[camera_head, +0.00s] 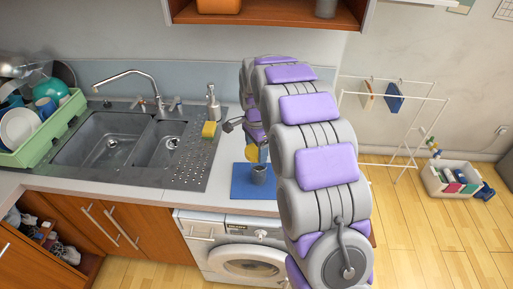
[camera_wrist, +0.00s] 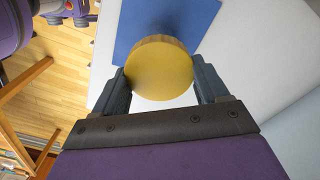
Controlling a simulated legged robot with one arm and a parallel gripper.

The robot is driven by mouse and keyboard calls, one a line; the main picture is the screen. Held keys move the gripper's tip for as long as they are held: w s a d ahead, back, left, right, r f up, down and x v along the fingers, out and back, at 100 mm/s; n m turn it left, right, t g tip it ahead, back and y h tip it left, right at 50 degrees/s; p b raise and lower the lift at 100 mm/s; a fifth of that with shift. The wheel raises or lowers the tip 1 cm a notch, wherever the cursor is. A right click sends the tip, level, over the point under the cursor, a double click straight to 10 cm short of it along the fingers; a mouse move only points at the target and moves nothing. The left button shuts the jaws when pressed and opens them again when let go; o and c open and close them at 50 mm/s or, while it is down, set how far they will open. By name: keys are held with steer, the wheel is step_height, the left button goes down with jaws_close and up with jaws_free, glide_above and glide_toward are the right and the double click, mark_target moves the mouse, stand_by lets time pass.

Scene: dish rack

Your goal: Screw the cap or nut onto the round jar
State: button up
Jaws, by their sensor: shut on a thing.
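A yellow round cap (camera_wrist: 160,70) sits between the two dark fingers of my gripper (camera_wrist: 163,78), which is shut on it. I cannot tell whether the cap touches the jar's rim. In the wrist view the jar is hidden, and part of the blue mat (camera_wrist: 150,22) shows beyond the cap. My arm covers the area right of the jar in the head view.
A soap bottle (camera_head: 213,103) and a yellow sponge (camera_head: 209,129) stand left of the mat by the sink (camera_head: 108,140). A green dish rack (camera_head: 45,138) is at far left. A washing machine (camera_head: 238,250) is below the counter.

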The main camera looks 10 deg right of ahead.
steer(key=shift+d, duration=0.4)
steer(key=shift+d+f, duration=0.15)
steer(key=shift+d, duration=0.15)
steer(key=shift+d+f, duration=0.35)
steer(key=shift+f, duration=0.35)
steer(key=shift+a+f+p, duration=0.25)
steer(key=shift+a+f, duration=0.2)
steer(key=shift+f, duration=0.3)
steer(key=shift+a+f+p, duration=0.25)
steer(key=shift+a+f, duration=0.2)
steer(key=shift+f, duration=0.3)
steer(key=shift+d, duration=0.1)
steer(key=shift+d, duration=0.2)
steer(key=shift+a+f, duration=0.2)
steer(key=shift+f, duration=0.15)
